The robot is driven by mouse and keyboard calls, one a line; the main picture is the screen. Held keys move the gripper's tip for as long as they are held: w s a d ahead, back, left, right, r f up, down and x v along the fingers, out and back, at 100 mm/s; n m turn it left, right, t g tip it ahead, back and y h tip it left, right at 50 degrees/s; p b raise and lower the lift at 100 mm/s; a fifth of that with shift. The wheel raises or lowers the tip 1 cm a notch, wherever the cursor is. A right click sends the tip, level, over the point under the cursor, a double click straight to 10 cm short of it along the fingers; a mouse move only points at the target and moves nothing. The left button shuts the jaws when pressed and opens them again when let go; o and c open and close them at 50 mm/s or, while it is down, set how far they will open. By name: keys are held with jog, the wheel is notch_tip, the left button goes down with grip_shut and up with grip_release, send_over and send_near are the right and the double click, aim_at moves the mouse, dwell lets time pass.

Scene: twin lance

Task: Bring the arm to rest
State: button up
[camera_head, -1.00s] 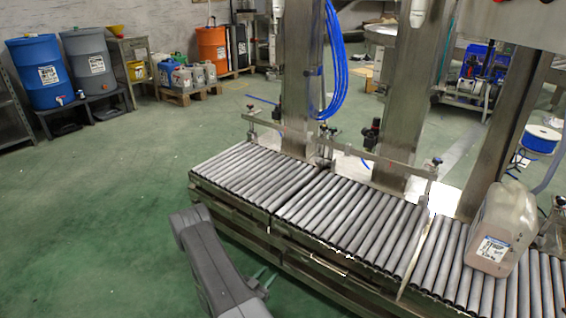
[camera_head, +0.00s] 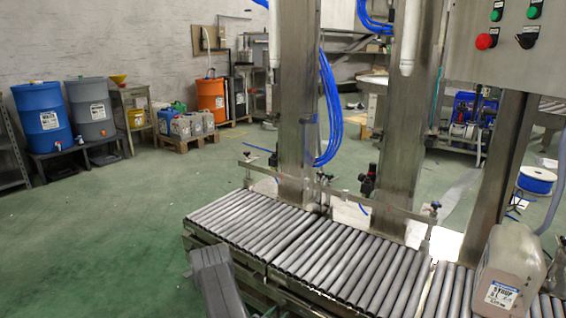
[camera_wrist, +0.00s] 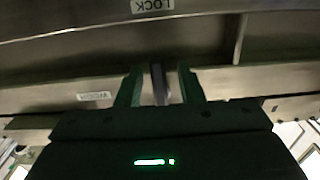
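My grey arm shows in the head view at the bottom, left of the middle, in front of the near side of the roller conveyor (camera_head: 330,250). My gripper is out of the head view. In the wrist view my gripper (camera_wrist: 157,72) shows two green fingers set apart. A narrow grey upright piece shows in the gap between them; I cannot tell whether it lies behind the fingers, and no grip on it shows. Beyond the fingers is a metal frame (camera_wrist: 90,65) with an upside-down LOCK label (camera_wrist: 152,6).
A translucent syrup jug (camera_head: 508,270) stands on the rollers at the right. Steel columns (camera_head: 298,110) rise behind the conveyor, and a control panel (camera_head: 510,45) hangs at upper right. Drums (camera_head: 42,120) and cans stand at the back left. The green floor (camera_head: 110,240) at left is clear.

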jog(key=p+v, duration=0.4)
jog(key=v, duration=1)
jog(key=b+x, duration=0.4)
jog(key=x, duration=0.9)
jog(key=shift+w+d+f, duration=0.15)
jog(key=shift+w+d, duration=0.3)
jog(key=shift+s+d+r+n, duration=0.1)
jog(key=shift+s+d+n, duration=0.05)
jog(key=shift+n, duration=0.65)
jog(key=shift+s+d+r+n, duration=0.1)
jog(key=shift+s+d+n, duration=0.05)
jog(key=shift+n, duration=0.65)
